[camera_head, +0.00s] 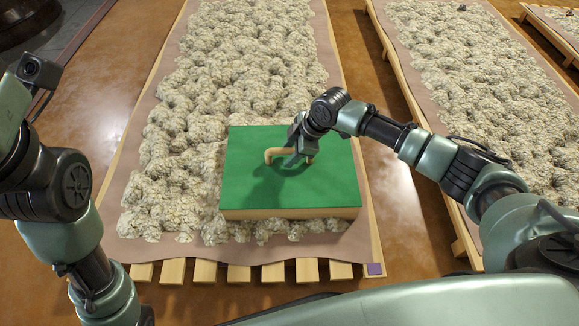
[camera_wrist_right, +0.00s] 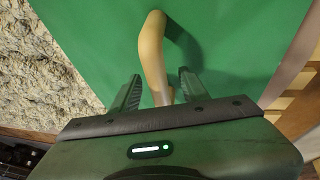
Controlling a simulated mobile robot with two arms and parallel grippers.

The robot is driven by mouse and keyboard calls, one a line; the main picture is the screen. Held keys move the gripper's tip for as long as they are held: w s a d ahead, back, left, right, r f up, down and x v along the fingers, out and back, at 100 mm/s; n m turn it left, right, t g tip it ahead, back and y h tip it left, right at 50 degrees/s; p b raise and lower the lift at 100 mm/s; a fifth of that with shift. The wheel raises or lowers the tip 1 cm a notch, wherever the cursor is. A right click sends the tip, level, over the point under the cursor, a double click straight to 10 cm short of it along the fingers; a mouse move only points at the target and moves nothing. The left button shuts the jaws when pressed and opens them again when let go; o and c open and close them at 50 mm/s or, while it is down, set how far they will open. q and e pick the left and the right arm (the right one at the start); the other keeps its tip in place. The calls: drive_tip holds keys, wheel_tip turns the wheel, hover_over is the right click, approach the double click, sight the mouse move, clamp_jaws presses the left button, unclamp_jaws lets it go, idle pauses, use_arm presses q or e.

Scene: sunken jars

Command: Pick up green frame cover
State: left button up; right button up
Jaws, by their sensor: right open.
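The green frame cover (camera_head: 330,185) lies flat on the lumpy bed near its front end. It has a green top, pale wooden sides and a tan arched handle (camera_head: 270,153) in the middle. My right gripper (camera_head: 292,158) is at the handle, over the cover's top. In the right wrist view, the open fingers (camera_wrist_right: 155,92) stand one on each side of the handle (camera_wrist_right: 152,55), with gaps visible between. The green top (camera_wrist_right: 235,35) fills much of that view. My left arm shows at the left of the head view, but its gripper is out of view.
The cover rests on a bed of pale lumpy material (camera_head: 245,60) on brown cloth over a slatted wooden pallet (camera_head: 250,274). A similar bed (camera_head: 480,75) stands to the right, with brown floor (camera_head: 395,200) between. A small purple square (camera_head: 374,269) marks the pallet's front right corner.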

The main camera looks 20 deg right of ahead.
clamp_jaws()
idle(1.3)
